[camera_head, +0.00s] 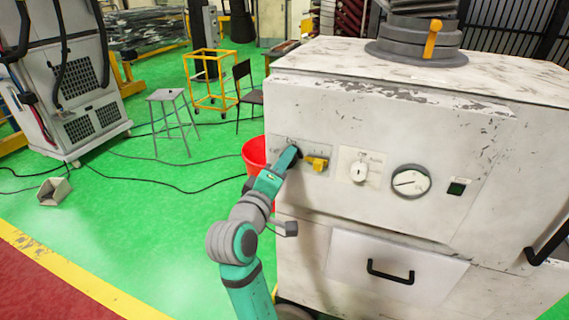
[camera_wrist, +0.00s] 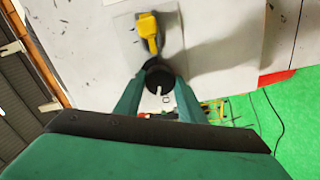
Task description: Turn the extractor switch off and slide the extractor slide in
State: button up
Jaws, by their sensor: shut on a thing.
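The extractor is a worn white cabinet (camera_head: 345,115) filling the right of the head view. My gripper (camera_head: 292,154) is at the left end of its front panel. In the wrist view, the two fingers are closed around a round black knob (camera_wrist: 158,71) with a white pointer mark, touching both sides. The fingers mostly hide this knob in the head view. A yellow lever switch (camera_head: 317,162) sits just right of my gripper; it also shows in the wrist view (camera_wrist: 148,28). A yellow slide handle (camera_head: 432,38) sticks up from the grey pipe collar (camera_head: 420,52) on top.
The panel also carries a white knob (camera_head: 359,171), a round gauge (camera_head: 410,181) and a small dark green indicator (camera_head: 457,187). Below is a drawer with a black handle (camera_head: 391,272). A red bucket (camera_head: 255,153) stands behind my arm. Green floor at left is mostly open, with cables.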

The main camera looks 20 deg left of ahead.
jog(key=n, duration=0.4)
dwell(0.6)
jog(key=o, duration=1.1)
jog(key=shift+c, duration=0.2)
jog(key=s, duration=1)
jog(key=shift+s+a, duration=0.25)
jog(key=shift+s, duration=0.1)
